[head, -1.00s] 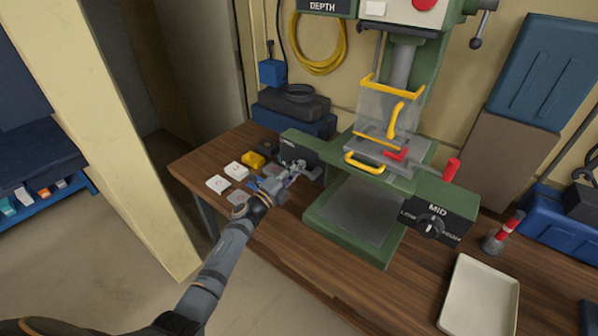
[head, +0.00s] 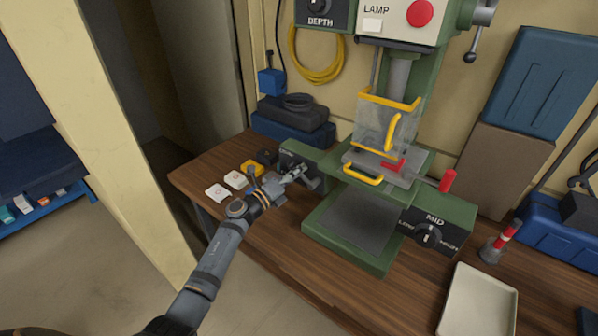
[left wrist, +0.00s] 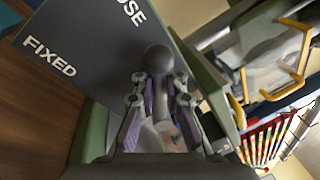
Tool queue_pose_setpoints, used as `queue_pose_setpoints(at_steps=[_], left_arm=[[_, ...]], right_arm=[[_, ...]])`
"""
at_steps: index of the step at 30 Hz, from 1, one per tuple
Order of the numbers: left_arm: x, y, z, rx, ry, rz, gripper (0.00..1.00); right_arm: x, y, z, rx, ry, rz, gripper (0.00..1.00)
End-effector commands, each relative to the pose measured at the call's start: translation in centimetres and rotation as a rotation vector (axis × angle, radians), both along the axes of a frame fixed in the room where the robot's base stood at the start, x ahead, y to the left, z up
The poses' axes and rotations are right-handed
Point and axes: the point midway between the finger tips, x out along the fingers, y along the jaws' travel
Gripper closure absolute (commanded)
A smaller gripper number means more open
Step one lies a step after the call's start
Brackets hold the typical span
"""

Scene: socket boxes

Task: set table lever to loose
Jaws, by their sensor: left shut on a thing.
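The table lever shows in the left wrist view as a dark ball knob (left wrist: 158,58) between my left fingertips. Its plate (left wrist: 85,50) is dark grey, with "FIXED" at the left and a cut-off word ending in "OSE" at the top. My left gripper (left wrist: 160,85) is shut on the knob. In the head view my left gripper (head: 303,172) is at the dark panel (head: 290,157) on the left side of the green drill press table (head: 325,160), hiding most of the lever. Which label the lever points to is unclear. My right gripper is not in view.
White and yellow socket boxes (head: 217,193) lie on the wooden bench just left of my left arm. The press has a clear guard with yellow edges (head: 385,120), a red-handled lever (head: 447,181) and a MID dial box (head: 440,225). A pale tray (head: 478,305) lies front right.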

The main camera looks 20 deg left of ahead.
Motion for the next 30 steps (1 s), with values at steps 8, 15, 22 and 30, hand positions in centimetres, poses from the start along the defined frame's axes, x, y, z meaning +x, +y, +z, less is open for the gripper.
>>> queue_pose_setpoints(at_steps=[8, 15, 22, 30], left_arm=[[-0.2, 0.0, -0.7, 0.008, 0.01, -0.003, 1.0], [-0.2, 0.0, -0.6, 0.006, 0.008, -0.002, 0.8], [-0.1, 0.0, -0.3, 0.003, 0.004, 0.0, 0.8], [-3.9, 2.1, -1.0, 0.008, 0.006, 0.0, 0.8]], right_arm=[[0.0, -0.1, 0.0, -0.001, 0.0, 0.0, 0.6], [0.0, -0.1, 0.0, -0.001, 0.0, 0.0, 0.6], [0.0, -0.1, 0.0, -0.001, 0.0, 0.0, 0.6], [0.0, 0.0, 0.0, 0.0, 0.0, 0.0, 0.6]])
